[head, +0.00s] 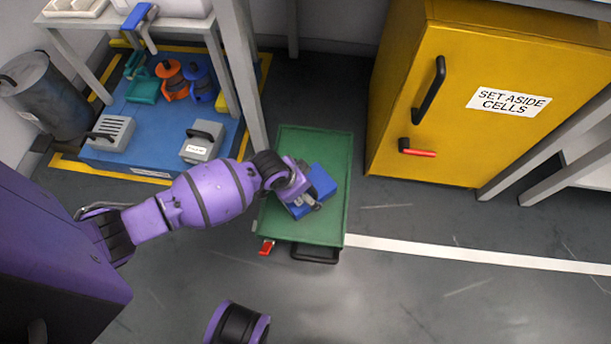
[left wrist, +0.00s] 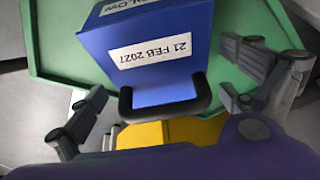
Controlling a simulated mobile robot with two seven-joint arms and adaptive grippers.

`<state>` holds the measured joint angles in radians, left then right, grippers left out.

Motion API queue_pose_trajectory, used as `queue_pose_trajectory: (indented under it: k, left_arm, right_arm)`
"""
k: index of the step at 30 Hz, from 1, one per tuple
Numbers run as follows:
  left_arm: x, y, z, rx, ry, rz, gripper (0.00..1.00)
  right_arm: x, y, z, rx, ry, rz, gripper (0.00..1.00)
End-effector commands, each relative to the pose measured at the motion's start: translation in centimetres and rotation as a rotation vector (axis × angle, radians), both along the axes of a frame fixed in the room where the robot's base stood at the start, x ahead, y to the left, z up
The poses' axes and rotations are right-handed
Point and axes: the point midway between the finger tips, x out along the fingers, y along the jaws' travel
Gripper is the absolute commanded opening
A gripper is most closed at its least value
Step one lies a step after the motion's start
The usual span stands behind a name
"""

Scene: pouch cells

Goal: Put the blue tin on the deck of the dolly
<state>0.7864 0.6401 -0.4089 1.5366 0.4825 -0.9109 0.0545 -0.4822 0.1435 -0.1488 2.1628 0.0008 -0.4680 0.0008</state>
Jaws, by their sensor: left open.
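The blue tin (head: 322,181) is a box over the green deck of the dolly (head: 305,145), toward its middle. In the left wrist view the tin (left wrist: 155,45) shows a white label reading 21 FEB 2027 and a black handle. The green deck (left wrist: 50,50) spreads behind it. It looks set down on the deck, but its underside is hidden. My left gripper (head: 308,203) is at the tin, partly covering it. In the left wrist view its fingers (left wrist: 165,95) stand apart on either side of the handle, with gaps visible. My right gripper is out of view.
A yellow cabinet (head: 480,130) labelled SET ASIDE CELLS stands right of the dolly. A blue platform (head: 125,105) at left carries grey boxes and teal, orange and blue items. A table leg (head: 243,75) rises near the dolly. Floor right of the dolly is clear.

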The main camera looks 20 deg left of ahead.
Motion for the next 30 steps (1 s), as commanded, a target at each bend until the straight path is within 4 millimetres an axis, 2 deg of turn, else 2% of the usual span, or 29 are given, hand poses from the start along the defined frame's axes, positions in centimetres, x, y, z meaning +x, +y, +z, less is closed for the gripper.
queue_pose_trajectory:
  k: [1,3,12,17,27,30]
  left_arm:
    - [-0.3,0.2,1.6,0.000,-0.004,0.000,1.00]
    - [-0.8,0.5,3.2,0.000,-0.005,0.000,1.00]
    - [-2.7,1.6,8.3,0.000,-0.004,0.001,1.00]
    - [-3.2,1.8,9.3,0.000,-0.002,0.000,1.00]
    - [-3.4,1.8,9.3,0.000,-0.001,0.000,1.00]
    - [-4.0,1.7,9.8,-0.005,0.000,0.003,1.00]
  right_arm:
    - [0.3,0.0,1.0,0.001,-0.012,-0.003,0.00]
    - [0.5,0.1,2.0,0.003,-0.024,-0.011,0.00]
    - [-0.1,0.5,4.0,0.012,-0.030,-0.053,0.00]
    - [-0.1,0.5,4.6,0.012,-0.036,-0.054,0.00]
    - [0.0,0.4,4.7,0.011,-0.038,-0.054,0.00]
    - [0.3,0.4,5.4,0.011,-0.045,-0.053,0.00]
